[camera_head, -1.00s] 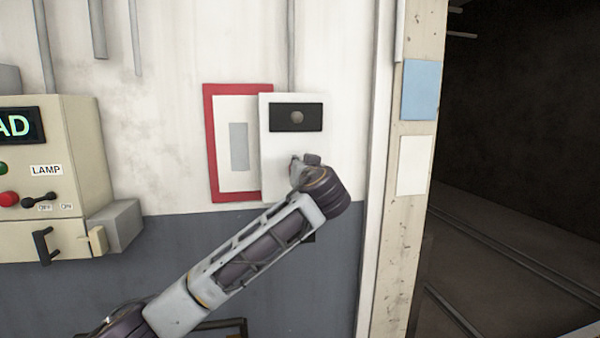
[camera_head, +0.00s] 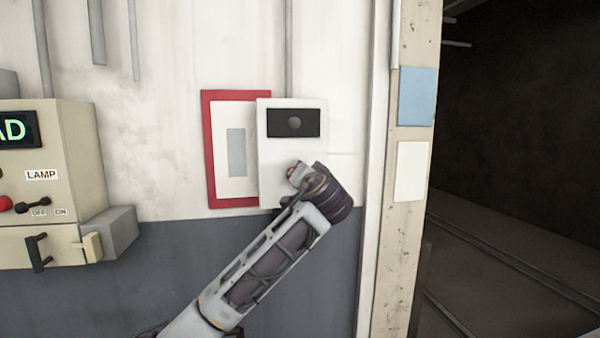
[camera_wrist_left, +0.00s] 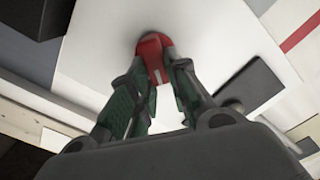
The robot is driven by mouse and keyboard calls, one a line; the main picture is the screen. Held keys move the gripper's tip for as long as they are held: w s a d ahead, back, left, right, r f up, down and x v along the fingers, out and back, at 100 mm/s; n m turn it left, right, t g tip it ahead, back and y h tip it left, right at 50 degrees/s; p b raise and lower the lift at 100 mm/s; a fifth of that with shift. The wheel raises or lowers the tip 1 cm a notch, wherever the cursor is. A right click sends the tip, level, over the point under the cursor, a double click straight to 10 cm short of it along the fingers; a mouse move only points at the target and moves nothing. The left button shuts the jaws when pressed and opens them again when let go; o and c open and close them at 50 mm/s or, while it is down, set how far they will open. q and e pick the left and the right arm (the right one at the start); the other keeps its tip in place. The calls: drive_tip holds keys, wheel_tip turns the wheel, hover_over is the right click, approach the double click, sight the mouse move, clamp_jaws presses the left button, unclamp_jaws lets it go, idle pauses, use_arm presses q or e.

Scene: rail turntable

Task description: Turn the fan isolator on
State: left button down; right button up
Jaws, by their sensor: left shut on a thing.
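The isolator is a white box (camera_head: 272,160) on the wall, with a black panel (camera_head: 275,129) and a round grey disc near its top. Its red switch handle (camera_wrist_left: 152,60) shows between my fingertips in the left wrist view, in front of the white box face. My left gripper (camera_wrist_left: 158,75) is shut on this handle, one finger on each side. In the head view the left gripper (camera_head: 297,173) is at the lower part of the box, and my wrist hides most of the handle. My right gripper is in neither view.
A red-framed white notice (camera_head: 207,150) sits left of the isolator, touching or close behind it. A beige control box (camera_head: 75,160) with a LAMP switch stands at far left. A post with blue (camera_head: 417,96) and white plates borders a dark opening at right.

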use_arm(q)
drive_tip(key=shift+w+d+f+m+p, duration=0.2)
drive_tip(key=shift+m+p, duration=0.55)
drive_tip(key=shift+m, duration=1)
drive_tip(key=shift+s+d+f+m+p, duration=0.15)
drive_tip(key=shift+f+m+p, duration=0.4)
drive_tip(key=shift+m, duration=1.25)
drive_tip(key=shift+w+d+f+m+p, duration=0.1)
drive_tip(key=shift+m+p, duration=0.8)
drive_tip(key=shift+m, duration=0.85)
drive_tip(key=c, duration=1.4)
unclamp_jaws()
drive_tip(key=shift+o, duration=0.2)
drive_tip(key=shift+s+r, duration=0.1)
drive_tip(key=shift+s, duration=0.1)
